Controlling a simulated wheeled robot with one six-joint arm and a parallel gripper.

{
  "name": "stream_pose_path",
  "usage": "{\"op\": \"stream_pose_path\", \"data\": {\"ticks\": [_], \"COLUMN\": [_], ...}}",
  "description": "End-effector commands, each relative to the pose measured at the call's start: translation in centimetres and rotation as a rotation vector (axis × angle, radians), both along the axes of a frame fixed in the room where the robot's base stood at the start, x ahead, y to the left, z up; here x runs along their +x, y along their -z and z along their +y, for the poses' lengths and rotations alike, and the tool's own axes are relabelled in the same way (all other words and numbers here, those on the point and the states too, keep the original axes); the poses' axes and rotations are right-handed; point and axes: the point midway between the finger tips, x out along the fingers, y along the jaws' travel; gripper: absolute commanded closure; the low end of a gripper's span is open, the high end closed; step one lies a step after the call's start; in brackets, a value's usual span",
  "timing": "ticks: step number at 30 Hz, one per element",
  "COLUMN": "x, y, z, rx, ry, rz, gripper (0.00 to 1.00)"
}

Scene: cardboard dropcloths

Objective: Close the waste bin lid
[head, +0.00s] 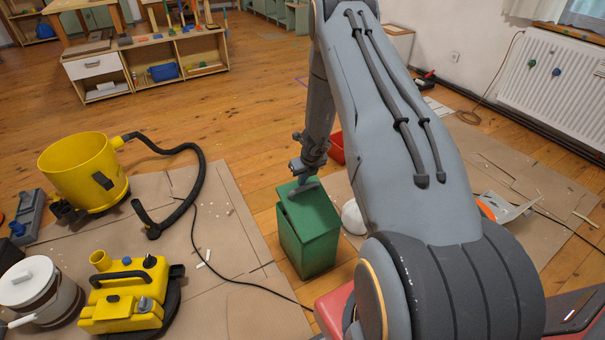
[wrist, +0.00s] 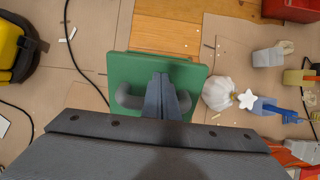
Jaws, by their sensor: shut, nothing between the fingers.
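The green waste bin (head: 305,252) stands on the floor in the middle of the head view. In the wrist view the lid (wrist: 140,72) is seen from above, right under my gripper (wrist: 163,82). My gripper (head: 304,181) is shut and empty, pointing down at the lid's far part. A grey curved bar shows around the fingertips; I cannot tell whether the fingers touch the lid.
A white bag-like thing (wrist: 219,93) stands just right of the bin. A red container (head: 337,148) is behind it. A yellow vacuum (head: 128,293), a yellow tub (head: 84,170) and a black hose (head: 197,185) lie to the left. Brown floor sheets (head: 225,250) flank the bin.

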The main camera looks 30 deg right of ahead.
Motion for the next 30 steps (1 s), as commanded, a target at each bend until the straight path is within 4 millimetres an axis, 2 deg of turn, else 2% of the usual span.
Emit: {"op": "stream_pose_path", "data": {"ticks": [23,30], "x": [-0.2,-1.2], "y": [0.1,-1.7], "z": [0.0,-0.3], "rx": [-0.001,0.000], "ry": [0.000,0.005], "rz": [0.005,0.005], "gripper": [1.00,1.00]}}
